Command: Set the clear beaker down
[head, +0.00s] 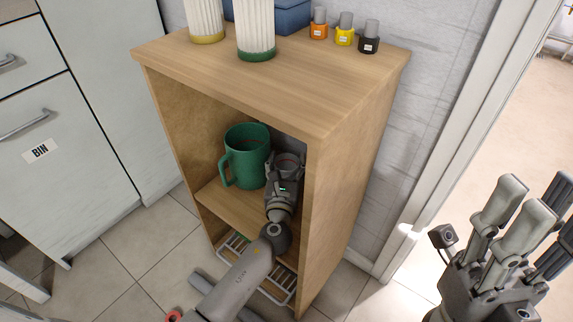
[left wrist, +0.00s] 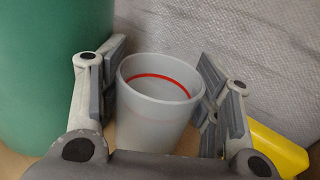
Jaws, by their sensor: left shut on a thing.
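The clear beaker (left wrist: 155,110) is a frosted see-through cup with a red line inside its rim. In the left wrist view it stands upright between the two fingers of my left gripper (left wrist: 160,90), which is shut on it. In the head view, my left gripper (head: 285,172) reaches into the wooden cabinet, and the beaker (head: 289,159) shows just beyond the fingers. The beaker's base is hidden, so I cannot tell whether it touches the shelf (head: 226,203). My right gripper (head: 524,212) is open and empty at the right, outside the cabinet.
A green mug (head: 246,150) stands on the shelf left of the beaker. A yellow object (left wrist: 277,148) lies right of my left gripper. The cabinet's right side wall (head: 345,185) is close to my left arm. Ribbed containers (head: 255,28) and small bottles (head: 344,32) stand on top.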

